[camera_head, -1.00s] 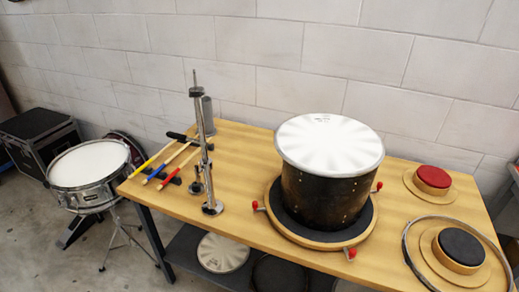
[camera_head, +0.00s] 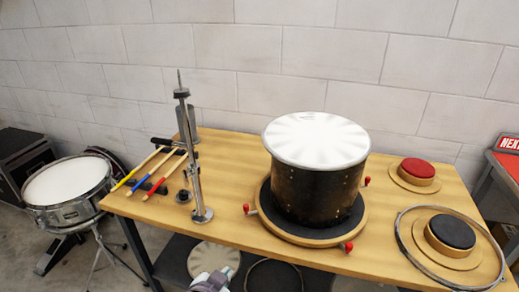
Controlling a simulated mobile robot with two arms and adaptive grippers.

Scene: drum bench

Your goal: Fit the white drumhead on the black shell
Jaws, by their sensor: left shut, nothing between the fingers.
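The white drumhead (camera_head: 316,139) lies across the top of the black shell (camera_head: 318,193) and covers its opening. It looks about level; whether its rim is seated all round I cannot tell. The shell stands upright on a round wooden base (camera_head: 290,232) with a dark pad and red knobs around its edge. A thin metal hoop (camera_head: 402,238) lies on the table at the right, around a black round pad. My left gripper (camera_head: 222,276) shows at the bottom edge, partly cut off, shut and empty, in front of the table and apart from the drum. My right gripper is out of view.
A metal stand (camera_head: 193,165) rises left of the drum, beside coloured sticks (camera_head: 153,170). A red pad (camera_head: 417,169) on a wooden disc and a black pad (camera_head: 451,234) are at right. A snare drum (camera_head: 66,183) stands left. The table's (camera_head: 232,222) front middle is clear.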

